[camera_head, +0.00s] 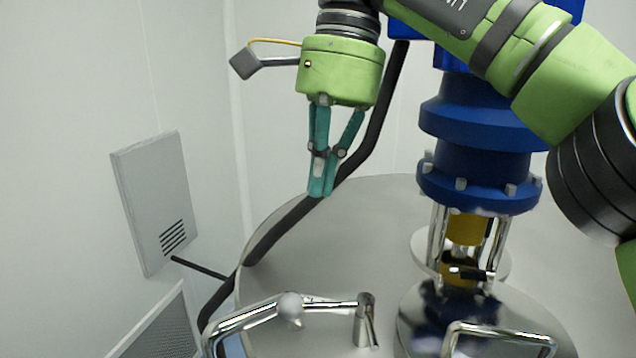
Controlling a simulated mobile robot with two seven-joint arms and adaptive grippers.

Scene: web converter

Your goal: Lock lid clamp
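My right gripper (321,190) comes in from the upper right and points down over the back left of the round steel lid (330,235). Its teal fingers come together at the tips, with nothing seen between them. A polished metal bar with a round pale knob (290,306) lies at the lid's front left edge and looks like the lid clamp (245,318). It reaches a short upright post (365,325) on the right. The gripper is above and behind the bar, apart from it. The bar's lower left end is cut off by the frame. My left gripper is not in view.
A blue flanged drive column (480,150) stands on the lid at the right, close to my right arm. A shiny handle (500,332) is at the front right. A thick black cable (370,150) passes behind the gripper. A grey vented panel (150,200) is on the left wall.

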